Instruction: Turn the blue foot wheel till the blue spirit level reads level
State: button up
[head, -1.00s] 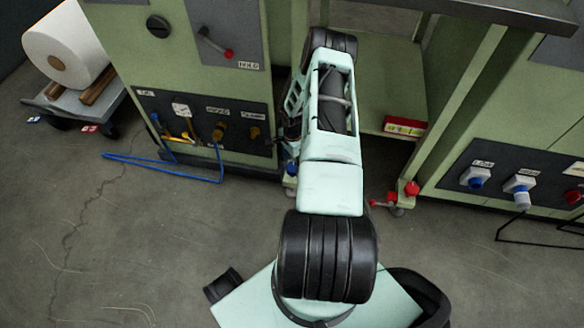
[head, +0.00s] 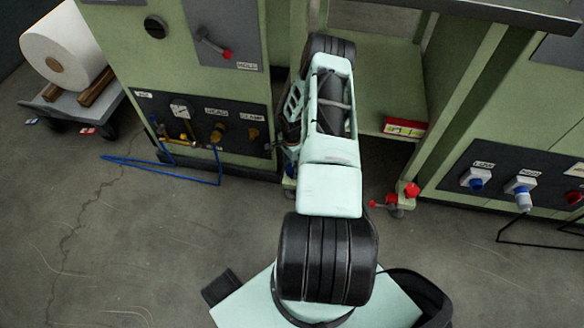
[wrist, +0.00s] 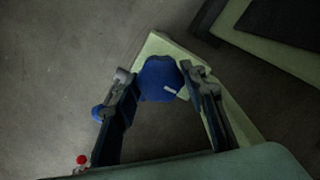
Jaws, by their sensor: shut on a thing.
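The blue foot wheel (wrist: 158,80) is in the wrist view, at the end of a pale green frame part. A short white mark shows on its lower right. My gripper (wrist: 160,76) has one finger on each side of the wheel and is shut on it. A small blue knob (wrist: 98,113) shows beside the left finger.
A red foot wheel (head: 411,190) is on the frame's right leg; a red box-like piece with a yellow strip (head: 404,127) lies on the shelf (head: 375,85). A blue hose (head: 170,173) lies on the floor at left. A cart with a white roll (head: 62,52) stands far left.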

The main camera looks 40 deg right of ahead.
jog(key=n, duration=1.2)
jog(key=shift+n, duration=0.4)
jog(key=n, duration=1.1)
jog(key=shift+n, duration=0.4)
jog(key=o, duration=1.2)
jog(key=shift+c, duration=0.2)
